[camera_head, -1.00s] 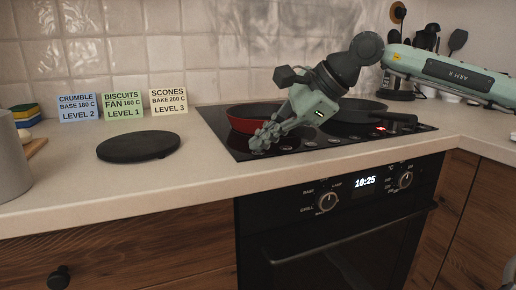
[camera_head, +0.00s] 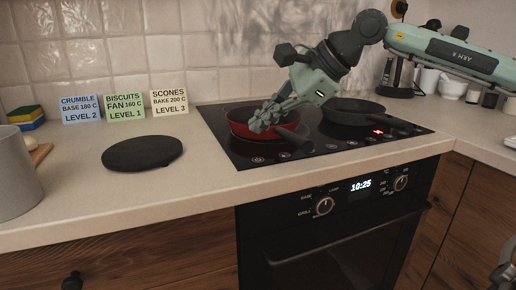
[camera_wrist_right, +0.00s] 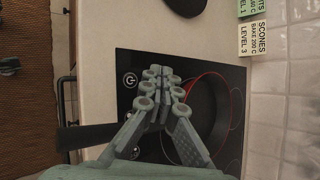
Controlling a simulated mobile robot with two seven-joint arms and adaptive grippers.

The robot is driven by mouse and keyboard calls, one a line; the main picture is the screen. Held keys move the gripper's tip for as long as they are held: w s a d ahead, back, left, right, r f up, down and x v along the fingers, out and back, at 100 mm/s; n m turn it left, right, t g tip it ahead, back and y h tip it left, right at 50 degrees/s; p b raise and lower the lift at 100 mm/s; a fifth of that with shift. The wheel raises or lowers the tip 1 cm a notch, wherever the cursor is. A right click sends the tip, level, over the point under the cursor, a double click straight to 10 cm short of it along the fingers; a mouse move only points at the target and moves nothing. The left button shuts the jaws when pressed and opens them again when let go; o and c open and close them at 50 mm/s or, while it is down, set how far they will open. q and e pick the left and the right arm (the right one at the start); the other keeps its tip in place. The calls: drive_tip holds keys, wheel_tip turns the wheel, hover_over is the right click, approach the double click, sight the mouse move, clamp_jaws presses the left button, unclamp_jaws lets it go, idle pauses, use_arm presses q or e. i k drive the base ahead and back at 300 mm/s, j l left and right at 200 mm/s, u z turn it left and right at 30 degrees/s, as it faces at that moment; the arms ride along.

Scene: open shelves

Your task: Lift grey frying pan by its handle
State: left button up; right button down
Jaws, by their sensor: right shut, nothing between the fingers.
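The grey frying pan (camera_head: 352,109) sits on the right of the black hob in the head view, its dark handle toward the right front. A red-sided pan (camera_head: 236,121) with a dark inside sits at the hob's left, its dark handle (camera_head: 292,137) toward the right front. My right gripper (camera_head: 262,122) is shut and empty over the red pan, away from the grey one. In the wrist view the fingertips (camera_wrist_right: 160,84) are together beside the red-rimmed pan (camera_wrist_right: 208,112), and a dark handle (camera_wrist_right: 88,137) passes behind the fingers. My left gripper is not in view.
A round dark board (camera_head: 142,153) lies on the counter left of the hob (camera_head: 240,156). Three recipe cards (camera_head: 124,107) stand by the tiled wall. A grey pot (camera_head: 15,175) is at the far left. Jars and utensils stand at the right.

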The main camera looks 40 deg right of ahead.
sight(334, 116)
drive_tip(key=k, duration=1)
